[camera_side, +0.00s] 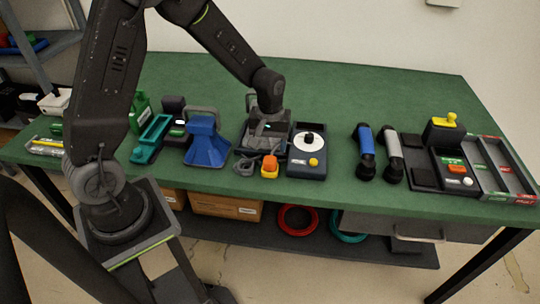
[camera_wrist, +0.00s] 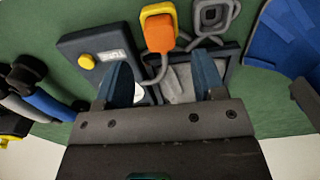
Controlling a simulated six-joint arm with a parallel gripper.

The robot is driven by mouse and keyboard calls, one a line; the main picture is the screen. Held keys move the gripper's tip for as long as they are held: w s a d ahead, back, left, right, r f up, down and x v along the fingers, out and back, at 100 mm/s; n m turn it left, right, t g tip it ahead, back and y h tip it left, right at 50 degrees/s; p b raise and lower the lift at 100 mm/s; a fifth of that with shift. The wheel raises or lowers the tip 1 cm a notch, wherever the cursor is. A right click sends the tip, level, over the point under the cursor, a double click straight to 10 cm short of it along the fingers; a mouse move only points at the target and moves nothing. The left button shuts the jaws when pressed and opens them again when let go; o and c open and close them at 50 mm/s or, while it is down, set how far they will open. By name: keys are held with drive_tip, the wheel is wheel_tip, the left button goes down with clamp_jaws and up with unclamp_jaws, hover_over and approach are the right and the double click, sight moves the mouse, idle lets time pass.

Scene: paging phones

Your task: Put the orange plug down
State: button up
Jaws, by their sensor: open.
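The orange plug (camera_side: 270,162) sits at a yellow holder (camera_side: 268,174) near the front edge of the green table. In the wrist view the orange plug (camera_wrist: 160,36) lies against the yellow holder (camera_wrist: 156,10), and a grey cable runs from it toward my gripper. I cannot tell how deep it sits. My gripper (camera_wrist: 165,76) is open, with its two blue-grey fingers apart and nothing seen held between them. In the side view my gripper (camera_side: 267,128) is low over a dark tray, behind the plug and apart from it. Its fingertips are hard to make out there.
A dark box with a white dial (camera_side: 308,142) and yellow button stands right of the plug. A grey socket (camera_side: 244,165) is to its left, then a blue stand (camera_side: 206,142). Blue and white handles (camera_side: 366,150) stand farther right. Green table (camera_side: 345,100) behind is clear.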

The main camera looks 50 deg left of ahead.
sight(270, 160)
drive_tip(key=s+d+r+m+t, duration=0.15)
drive_tip(key=s+r, duration=0.25)
drive_tip(key=r, duration=0.4)
drive_tip(key=s+d+r+m+t, duration=0.1)
drive_tip(key=s+d+r+m, duration=0.2)
drive_tip(key=r, duration=0.6)
drive_tip(key=s+r+m+t, duration=0.3)
drive_tip(key=s+m, duration=0.1)
drive_tip(key=s, duration=0.7)
drive_tip(key=shift+s+d+r, duration=0.15)
drive_tip(key=shift+d+r, duration=0.25)
drive_tip(key=shift+m, duration=0.25)
idle(1.1)
